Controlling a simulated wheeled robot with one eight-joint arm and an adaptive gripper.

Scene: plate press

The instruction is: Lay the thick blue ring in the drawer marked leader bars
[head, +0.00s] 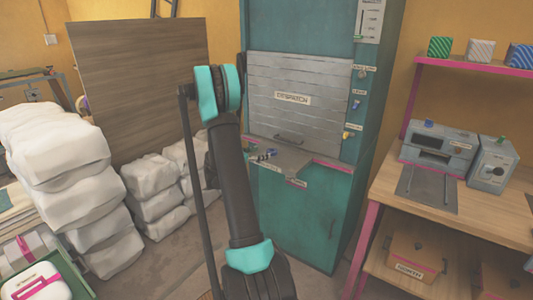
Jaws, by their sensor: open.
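I cannot make out a thick blue ring in the head view. Small dark and blue items (264,155) lie on the grey ledge (290,160) of the teal cabinet, too small to tell what they are. No drawer with a readable leader bars label shows. My arm with teal joints rises through the middle of the picture and hides part of the cabinet and floor. My gripper does not show in this view.
The teal cabinet (312,215) has a closed slatted shutter (300,85) with a label. A wooden workbench (480,215) on the right bears grey machines (440,148). A labelled brown box (415,255) sits below. White sacks (65,165) are stacked left, before a wooden panel (140,85).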

